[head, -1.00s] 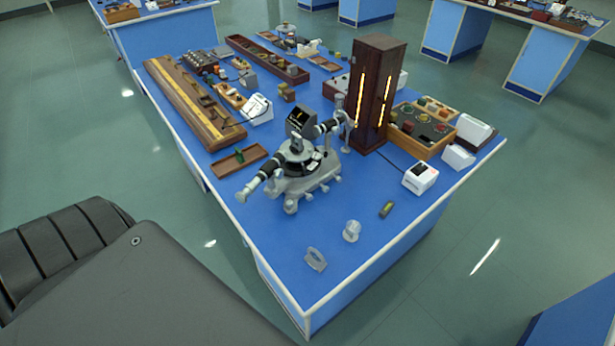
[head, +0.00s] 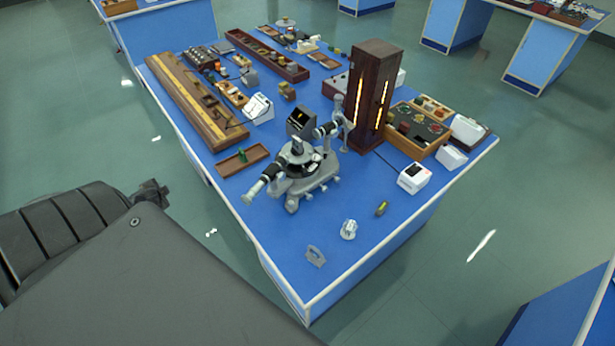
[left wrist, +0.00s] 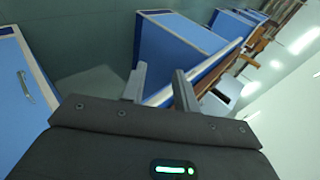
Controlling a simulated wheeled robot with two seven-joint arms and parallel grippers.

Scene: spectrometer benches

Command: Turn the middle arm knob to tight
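A grey and black spectrometer (head: 299,172) stands on the blue bench (head: 262,222) in the head view. It has a round black centre table and two tube arms, one pointing front left and one back right. Small knobs show around its base, but I cannot tell the middle arm knob apart or see how it is set. My left gripper (left wrist: 160,82) shows in the left wrist view, its two grey fingers apart with nothing between them. It is away from the spectrometer. My right gripper is in neither view.
A tall dark wooden cabinet (head: 367,97) with glowing slits stands behind the spectrometer. A shallow wooden tray (head: 241,160) lies to its left. A white box (head: 414,178), a glass piece (head: 348,229) and a small grey stand (head: 315,256) sit near the right front edge. Floor is clear around the bench.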

